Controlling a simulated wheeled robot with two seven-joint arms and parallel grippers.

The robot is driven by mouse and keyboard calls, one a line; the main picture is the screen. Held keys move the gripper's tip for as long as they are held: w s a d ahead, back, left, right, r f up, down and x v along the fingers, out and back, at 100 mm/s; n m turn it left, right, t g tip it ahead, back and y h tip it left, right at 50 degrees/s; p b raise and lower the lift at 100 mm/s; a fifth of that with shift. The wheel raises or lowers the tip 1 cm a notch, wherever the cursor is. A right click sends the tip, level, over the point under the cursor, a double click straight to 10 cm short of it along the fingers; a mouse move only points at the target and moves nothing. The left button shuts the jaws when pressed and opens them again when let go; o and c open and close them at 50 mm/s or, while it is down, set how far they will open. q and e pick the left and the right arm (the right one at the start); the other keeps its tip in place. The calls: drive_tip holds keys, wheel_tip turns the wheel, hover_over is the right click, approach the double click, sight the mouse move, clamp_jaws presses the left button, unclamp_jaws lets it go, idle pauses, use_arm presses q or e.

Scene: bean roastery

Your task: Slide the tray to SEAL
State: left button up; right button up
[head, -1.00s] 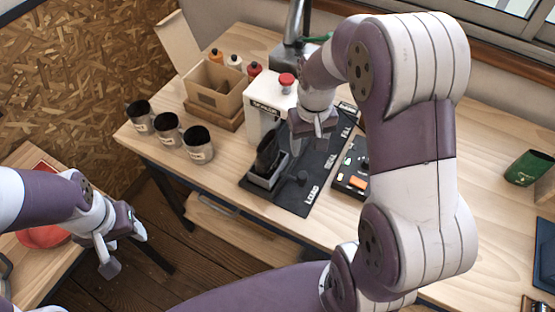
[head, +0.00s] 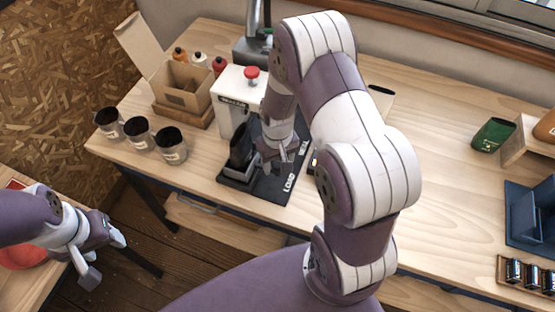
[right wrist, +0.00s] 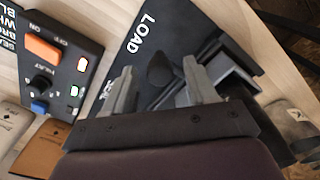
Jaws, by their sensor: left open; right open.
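The grey tray (head: 236,174) sits on the black base plate (head: 268,193) of the sealer, level with the LOAD mark. A dark bag (head: 240,146) stands upright in it. In the right wrist view the tray (right wrist: 233,72) lies right of a dark round knob (right wrist: 160,72). My right gripper (head: 276,160) is low over the plate; in its wrist view the open jaws (right wrist: 158,68) straddle the knob. I cannot tell whether they touch it. The SEAL mark (head: 303,147) is further back. My left gripper (head: 106,252) is open and empty, away at the lower left.
The white sealer (head: 235,98) with a red button (head: 251,74) stands behind the tray. A control box (right wrist: 57,60) lies beside the plate.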

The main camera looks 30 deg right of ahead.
clamp_jaws()
drive_tip(key=w+d, duration=0.3)
drive_tip(key=w+d+b, duration=0.1)
drive_tip(key=w+d, duration=0.1)
drive_tip(key=d, duration=0.1)
drive_tip(key=shift+w+d, duration=0.4)
drive_tip(key=w+d, duration=0.2)
drive_tip(key=shift+w+d, duration=0.25)
drive_tip(key=shift+d, duration=0.15)
drive_tip(key=shift+w+d, duration=0.2)
drive_tip(key=shift+d, duration=0.15)
use_arm(q)
drive_tip(key=shift+w+d+f, duration=0.7)
drive_tip(key=shift+w+d, duration=0.05)
drive_tip(key=shift+d, duration=0.15)
use_arm(e)
drive_tip(key=shift+a, duration=0.1)
use_arm(q)
drive_tip(key=shift+a, duration=0.1)
use_arm(e)
drive_tip(key=shift+r, duration=0.1)
unclamp_jaws()
drive_tip(key=shift+s, duration=0.1)
drive_tip(key=shift+a+r, duration=0.1)
